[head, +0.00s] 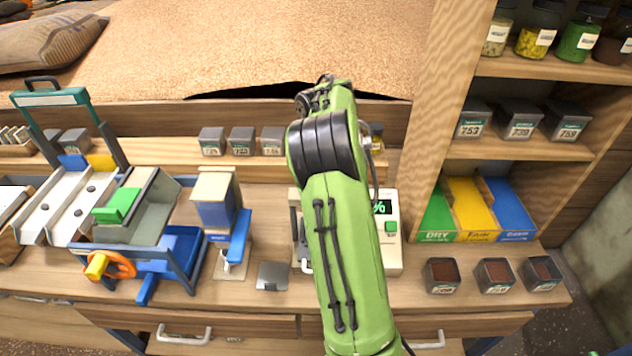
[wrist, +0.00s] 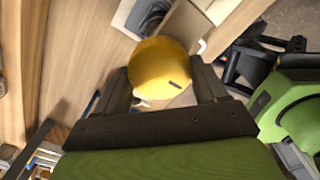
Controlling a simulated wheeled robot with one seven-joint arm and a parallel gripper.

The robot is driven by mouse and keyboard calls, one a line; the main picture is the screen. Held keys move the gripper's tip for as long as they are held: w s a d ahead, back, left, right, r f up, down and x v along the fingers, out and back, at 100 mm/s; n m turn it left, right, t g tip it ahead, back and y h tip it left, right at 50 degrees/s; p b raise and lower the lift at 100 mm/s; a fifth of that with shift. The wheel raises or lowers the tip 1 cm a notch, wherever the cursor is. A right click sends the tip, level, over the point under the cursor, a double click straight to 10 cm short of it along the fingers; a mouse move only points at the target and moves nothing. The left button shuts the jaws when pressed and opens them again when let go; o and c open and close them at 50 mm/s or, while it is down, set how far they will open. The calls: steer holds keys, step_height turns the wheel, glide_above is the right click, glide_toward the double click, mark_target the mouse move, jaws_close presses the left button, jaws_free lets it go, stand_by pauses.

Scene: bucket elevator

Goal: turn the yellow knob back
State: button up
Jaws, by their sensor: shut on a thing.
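The yellow knob (wrist: 158,62) is a round cap with a small dark mark near its edge, seen close up in the wrist view. My gripper (wrist: 163,82) has its two dark fingers on either side of it and is shut on it. In the head view my green arm covers the gripper and any view of this knob. A pale device with a green digital display (head: 390,230) stands partly hidden behind my arm.
At left stands a bucket machine with an orange handwheel (head: 123,264) and a yellow grip. A blue-and-white device (head: 216,205) stands left of my arm. Shelves (head: 530,150) with tins rise at right. A small grey plate (head: 272,276) lies on the bench.

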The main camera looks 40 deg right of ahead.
steer(key=o, duration=1)
steer(key=shift+o, duration=0.2)
step_height(320, 180, up, 16)
steer(key=p, duration=0.7)
steer(key=shift+f, duration=0.15)
